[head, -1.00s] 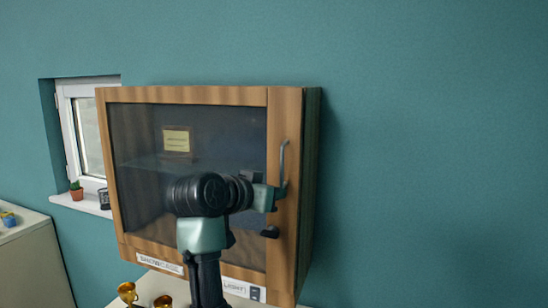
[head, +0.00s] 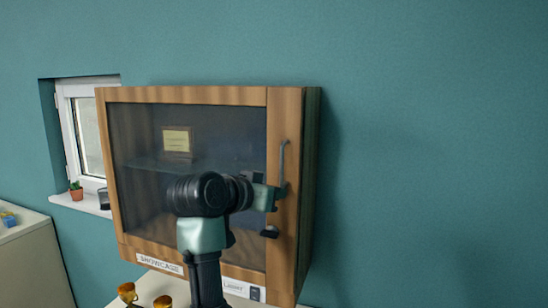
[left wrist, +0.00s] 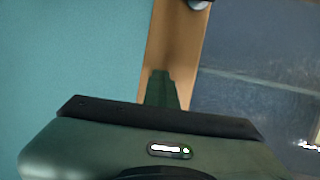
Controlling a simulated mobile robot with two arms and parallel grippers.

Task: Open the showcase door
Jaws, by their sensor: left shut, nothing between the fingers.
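The showcase (head: 308,200) is a wooden cabinet on the teal wall with a dark glass door. The door's wooden frame (head: 287,120) appears closed flush with the cabinet. A grey vertical bar handle (head: 283,155) is on the door's right side. My left gripper (head: 281,192) is at the lower end of this handle; its fingers are shut with nothing between them. In the left wrist view, the shut fingers (left wrist: 161,88) are in front of the wooden door frame (left wrist: 178,35), and a grey handle end (left wrist: 198,4) shows at the top edge. My right gripper is not in view.
A "SHOWCASE" label (head: 160,264) is on the lower door frame. A framed yellow card (head: 177,140) is behind the glass. Small golden cups (head: 127,291) stand below. A window (head: 88,130) is at left. The wall right of the cabinet is clear.

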